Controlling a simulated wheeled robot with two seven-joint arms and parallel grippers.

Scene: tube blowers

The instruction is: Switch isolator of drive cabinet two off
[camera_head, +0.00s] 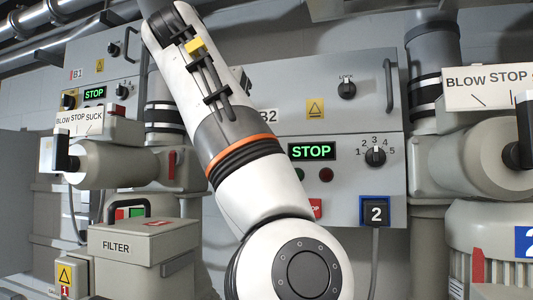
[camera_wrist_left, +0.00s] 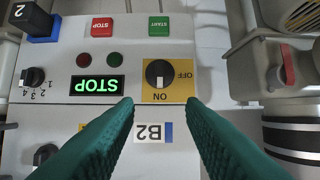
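The isolator of cabinet B2 is a black rotary knob (camera_wrist_left: 159,73) on a yellow plate marked OFF and ON in the left wrist view, which looks upside down. Its pointer appears to line up with ON. My left gripper (camera_wrist_left: 160,103) has green fingers spread apart and empty, with the knob ahead of the gap between the tips and not visibly touched. Drive cabinet B2 (camera_head: 375,192) is grey, with a lit green STOP display (camera_head: 312,151). In the head view my arm covers the isolator, and neither gripper shows.
Cabinet B2 also carries a speed dial (camera_head: 375,156), a red stop button (camera_head: 315,208) and a blue-framed socket marked 2 (camera_head: 376,211). A handle (camera_head: 388,82) sticks out at its upper right. Cabinet B1 (camera_head: 112,62) and a filter box (camera_head: 145,240) stand left.

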